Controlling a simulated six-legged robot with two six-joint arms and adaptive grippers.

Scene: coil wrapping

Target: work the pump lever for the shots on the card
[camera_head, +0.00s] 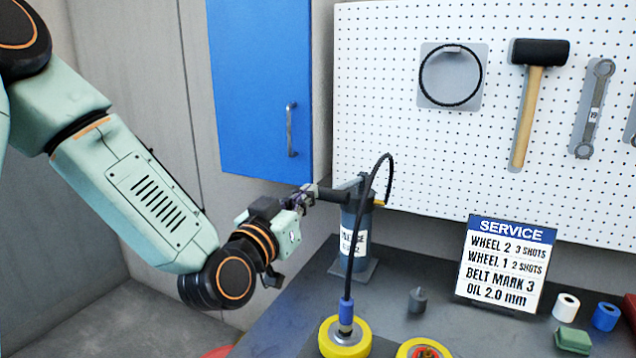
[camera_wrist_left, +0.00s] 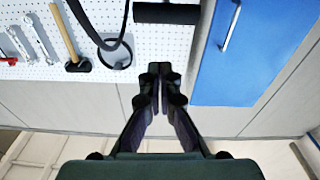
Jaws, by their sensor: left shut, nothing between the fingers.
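The grease pump (camera_head: 354,228) is a grey-blue cylinder with a white label, upright on the bench. Its lever (camera_head: 334,195) has a thick black grip pointing left, roughly level; the grip also shows at the top of the left wrist view (camera_wrist_left: 167,13). My left gripper (camera_head: 309,193) is shut and empty by the grip's outer end; I cannot tell if it touches. Its fingertips (camera_wrist_left: 160,70) appear below the grip in the wrist view. A black hose runs from the pump to a blue coupler (camera_head: 346,311) on a yellow wheel (camera_head: 344,340). The service card (camera_head: 506,263) reads wheel 2, 3 shots; wheel 1, 2 shots.
A second yellow wheel (camera_head: 424,349) is partly cut off at the bottom. A blue cabinet (camera_head: 262,85) hangs above my gripper. The pegboard (camera_head: 400,150) holds a mallet (camera_head: 531,100), a belt ring and a wrench. Small rolls and a green block (camera_head: 572,340) lie at right.

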